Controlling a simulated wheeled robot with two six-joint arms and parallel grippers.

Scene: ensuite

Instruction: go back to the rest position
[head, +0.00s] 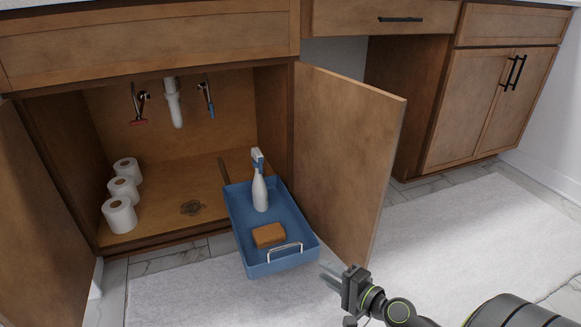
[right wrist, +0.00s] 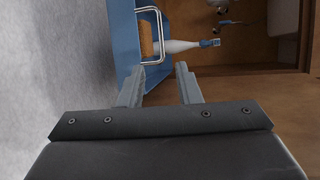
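My right gripper (head: 332,277) is at the lower right of the head view, just in front of the blue tray (head: 292,223). In the right wrist view, the fingers of my right gripper (right wrist: 158,84) are apart with nothing between them. The tray's metal handle (head: 285,251) is near the fingertips; it also shows in the right wrist view (right wrist: 161,36), beyond the fingers. The tray sticks out of the open sink cabinet and holds a white spray bottle (head: 260,190) and a brown sponge (head: 269,235). My left gripper is in neither view.
The right cabinet door (head: 345,150) stands open beside the tray and close to my right gripper. The left door (head: 38,215) is open too. Toilet rolls (head: 119,214) stand inside the cabinet at left. A light rug (head: 190,295) covers the floor in front.

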